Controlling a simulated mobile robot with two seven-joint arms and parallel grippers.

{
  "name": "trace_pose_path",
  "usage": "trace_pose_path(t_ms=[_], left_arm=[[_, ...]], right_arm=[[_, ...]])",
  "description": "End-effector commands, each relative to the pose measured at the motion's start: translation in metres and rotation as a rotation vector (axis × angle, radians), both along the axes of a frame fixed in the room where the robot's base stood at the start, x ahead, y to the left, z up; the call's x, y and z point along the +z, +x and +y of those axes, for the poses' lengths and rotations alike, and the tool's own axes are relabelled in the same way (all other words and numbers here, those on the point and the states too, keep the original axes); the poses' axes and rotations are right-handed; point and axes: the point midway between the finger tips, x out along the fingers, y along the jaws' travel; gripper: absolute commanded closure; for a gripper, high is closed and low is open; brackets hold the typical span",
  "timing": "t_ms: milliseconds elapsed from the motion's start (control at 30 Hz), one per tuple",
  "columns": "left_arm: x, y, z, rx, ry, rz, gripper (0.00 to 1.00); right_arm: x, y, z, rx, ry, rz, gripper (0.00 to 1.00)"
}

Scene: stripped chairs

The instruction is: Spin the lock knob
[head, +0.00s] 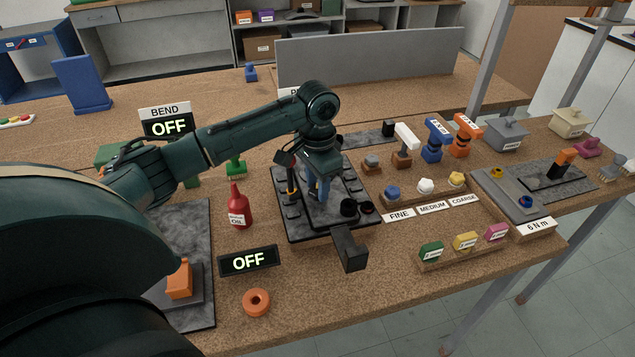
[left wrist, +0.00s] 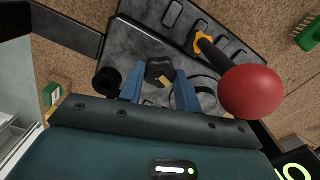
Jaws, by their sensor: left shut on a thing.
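The lock knob (left wrist: 160,70) is a small black knob with a yellow mark, seen in the left wrist view. It sits between the two blue fingers of my left gripper (left wrist: 159,92), which is shut on it. In the head view my left gripper (head: 319,188) points down over a dark fixture plate (head: 294,229) with black pads along its side; the knob is hidden there behind the fingers. The plate also shows in the left wrist view (left wrist: 130,45). My right gripper is in neither view.
A lever with a red ball (left wrist: 250,91) stands close to the gripper in the left wrist view. A red oil bottle (head: 239,210) and an OFF display (head: 248,261) are left of the plate. A black block (head: 350,248) juts out at its front.

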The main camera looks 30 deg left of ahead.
Motion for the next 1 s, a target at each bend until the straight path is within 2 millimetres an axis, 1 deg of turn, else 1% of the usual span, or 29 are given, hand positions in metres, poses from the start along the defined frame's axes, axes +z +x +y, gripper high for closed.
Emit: trace_pose_path(t_ms=[167, 367, 1000], left_arm=[[0.0005, 0.0001, -0.0002, -0.038, -0.001, 0.000, 0.90], [0.0006, 0.0004, -0.0002, -0.149, -0.001, 0.000, 0.90], [0.0010, 0.0005, -0.0001, -0.741, -0.001, -0.002, 0.90]], right_arm=[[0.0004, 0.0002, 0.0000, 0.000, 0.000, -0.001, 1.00], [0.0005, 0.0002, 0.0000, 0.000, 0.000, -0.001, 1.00], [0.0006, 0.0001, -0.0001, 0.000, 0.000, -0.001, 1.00]])
